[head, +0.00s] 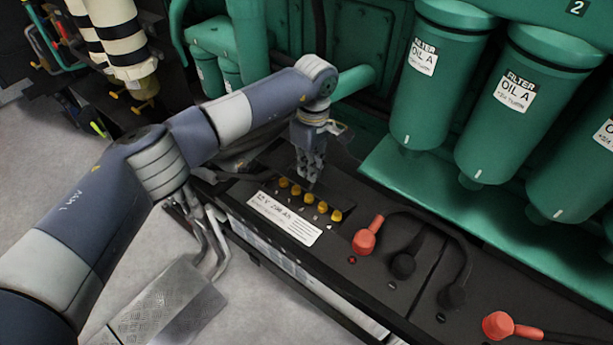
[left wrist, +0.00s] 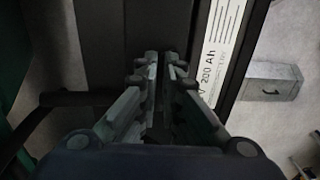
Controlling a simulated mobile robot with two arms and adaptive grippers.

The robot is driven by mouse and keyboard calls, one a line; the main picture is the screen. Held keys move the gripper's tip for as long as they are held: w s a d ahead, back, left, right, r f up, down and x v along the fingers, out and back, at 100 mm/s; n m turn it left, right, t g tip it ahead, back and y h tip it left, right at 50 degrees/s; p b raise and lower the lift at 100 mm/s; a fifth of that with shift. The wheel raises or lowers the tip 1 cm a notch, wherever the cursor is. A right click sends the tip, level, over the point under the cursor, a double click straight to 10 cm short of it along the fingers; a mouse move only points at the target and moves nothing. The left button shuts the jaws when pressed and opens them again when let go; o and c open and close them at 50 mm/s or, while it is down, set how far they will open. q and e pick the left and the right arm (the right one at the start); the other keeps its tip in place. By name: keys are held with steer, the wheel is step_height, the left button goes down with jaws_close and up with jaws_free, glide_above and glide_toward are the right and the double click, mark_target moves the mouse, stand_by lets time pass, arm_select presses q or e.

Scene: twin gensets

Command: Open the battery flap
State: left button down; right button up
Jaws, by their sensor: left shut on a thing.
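The black battery (head: 390,285) has a white label (head: 285,219) and a row of several yellow caps (head: 308,199) showing on its top. A dark flap (head: 336,191) lies just behind the caps, and its edges are hard to tell from the black casing. My left gripper (head: 310,177) points down at the flap behind the caps, its fingers shut on it. In the left wrist view, the fingers (left wrist: 161,60) are close together over a dark surface, with the label (left wrist: 219,45) to their right. The exact grip is hard to see. My right gripper is in neither view.
Red terminal covers (head: 367,236) and black cables sit on the battery top to the right. Green oil filters (head: 514,105) hang over a green ledge (head: 450,190) at the right. A metal step (head: 170,305) stands on the grey floor in front.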

arm_select(q)
steer(key=shift+d+f, duration=0.15)
steer(key=shift+f, duration=0.2)
steer(key=c, duration=1.8)
jaws_free()
steer(key=shift+o, duration=0.5)
steer(key=shift+w+d+f, duration=0.15)
steer(key=shift+w, duration=0.1)
steer(key=shift+r, duration=0.2)
step_height(320, 180, up, 12)
steer(key=shift+w, duration=0.2)
steer(key=shift+d, duration=0.1)
